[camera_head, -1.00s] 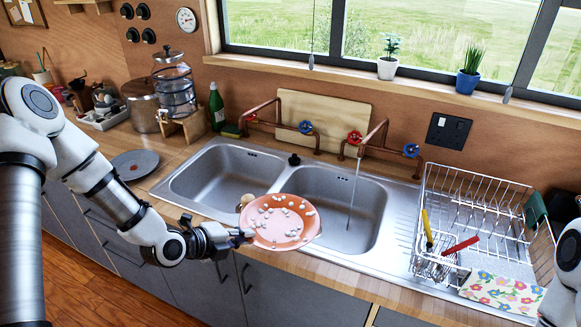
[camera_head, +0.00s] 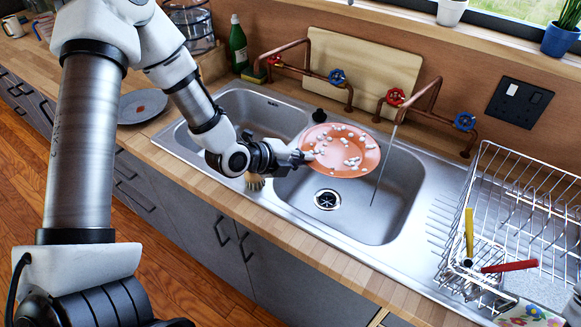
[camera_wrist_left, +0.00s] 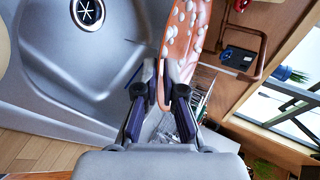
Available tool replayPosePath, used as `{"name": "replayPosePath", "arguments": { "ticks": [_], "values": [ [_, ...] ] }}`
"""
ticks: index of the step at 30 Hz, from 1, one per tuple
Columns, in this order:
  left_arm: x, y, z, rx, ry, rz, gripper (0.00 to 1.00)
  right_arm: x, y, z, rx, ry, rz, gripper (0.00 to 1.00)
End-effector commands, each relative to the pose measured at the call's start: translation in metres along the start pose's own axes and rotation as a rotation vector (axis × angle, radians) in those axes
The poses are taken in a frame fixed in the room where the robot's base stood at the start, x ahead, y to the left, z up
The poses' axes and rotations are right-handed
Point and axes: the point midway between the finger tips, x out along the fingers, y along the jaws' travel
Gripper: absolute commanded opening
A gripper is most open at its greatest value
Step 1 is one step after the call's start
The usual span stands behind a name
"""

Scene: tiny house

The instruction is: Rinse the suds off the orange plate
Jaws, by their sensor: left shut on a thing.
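The orange plate (camera_head: 352,158), dotted with white suds, is held tilted above the right sink bowl (camera_head: 392,207). My left gripper (camera_head: 303,157) is shut on its left rim. In the left wrist view, the plate (camera_wrist_left: 184,45) stands edge-on between the fingers (camera_wrist_left: 160,88), with suds on its face. A thin stream of water (camera_head: 383,165) falls from the right copper tap (camera_head: 430,104) into the bowl. It passes close to the plate's right rim; I cannot tell whether it touches. My right gripper is out of view.
A wire dish rack (camera_head: 520,215) with utensils stands right. A grey plate (camera_head: 142,105) lies on the left counter. A green bottle (camera_head: 238,45) and cutting board (camera_head: 375,70) stand behind the sink.

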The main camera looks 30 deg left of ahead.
Motion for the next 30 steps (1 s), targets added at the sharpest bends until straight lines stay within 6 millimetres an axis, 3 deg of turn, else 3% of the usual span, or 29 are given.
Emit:
{"name": "replayPosePath", "arguments": {
  "ticks": [7, 19, 30],
  "values": [
    [0.028, -0.007, -0.011, 0.007, 0.001, -0.002, 0.00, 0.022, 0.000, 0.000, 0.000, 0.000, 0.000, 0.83],
    [0.068, -0.023, -0.027, 0.004, 0.001, -0.002, 0.00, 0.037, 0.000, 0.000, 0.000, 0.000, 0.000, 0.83],
    [0.083, -0.031, -0.033, 0.001, 0.000, -0.002, 0.00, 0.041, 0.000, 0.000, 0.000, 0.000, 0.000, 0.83]
  ]
}}
